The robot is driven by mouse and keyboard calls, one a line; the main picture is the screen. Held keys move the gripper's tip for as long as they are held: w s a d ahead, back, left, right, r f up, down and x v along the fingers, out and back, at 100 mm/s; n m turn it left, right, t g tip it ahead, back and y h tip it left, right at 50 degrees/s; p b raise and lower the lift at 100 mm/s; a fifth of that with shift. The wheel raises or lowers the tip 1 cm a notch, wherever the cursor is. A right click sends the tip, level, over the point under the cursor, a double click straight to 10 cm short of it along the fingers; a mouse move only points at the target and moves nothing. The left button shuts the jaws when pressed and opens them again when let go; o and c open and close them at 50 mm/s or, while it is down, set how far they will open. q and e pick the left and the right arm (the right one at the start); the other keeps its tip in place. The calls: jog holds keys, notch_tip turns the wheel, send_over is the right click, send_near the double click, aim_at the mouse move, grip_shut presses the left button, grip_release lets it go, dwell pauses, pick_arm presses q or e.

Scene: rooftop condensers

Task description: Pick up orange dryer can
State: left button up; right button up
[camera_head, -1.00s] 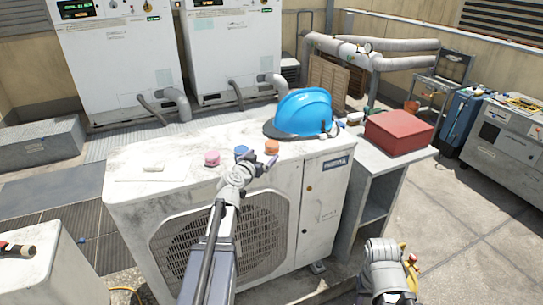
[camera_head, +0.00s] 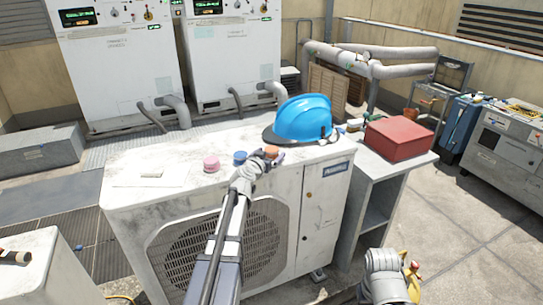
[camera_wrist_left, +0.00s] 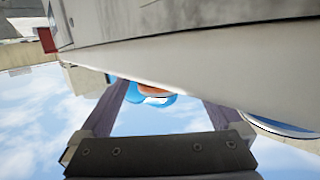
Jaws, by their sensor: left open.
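The orange dryer can (camera_head: 271,150) stands on the front of the white condenser's top, right of the blue can (camera_head: 239,157) and the pink can (camera_head: 211,163). My left gripper (camera_head: 265,157) is open at the orange can, with its lower part hidden behind the fingers. In the left wrist view, the orange can (camera_wrist_left: 157,87) shows partly between the open fingers (camera_wrist_left: 164,97), with blue around it. I cannot tell whether the fingers touch it.
A blue hard hat (camera_head: 303,119) sits on the condenser (camera_head: 135,205) close behind the orange can. A white card (camera_head: 150,176) lies at the left of the top. A red box (camera_head: 398,139) stands on the grey side shelf unit (camera_head: 352,153).

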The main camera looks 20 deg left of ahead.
pick_arm(q)
jog(key=shift+c, duration=0.5)
jog(key=c, duration=1.3)
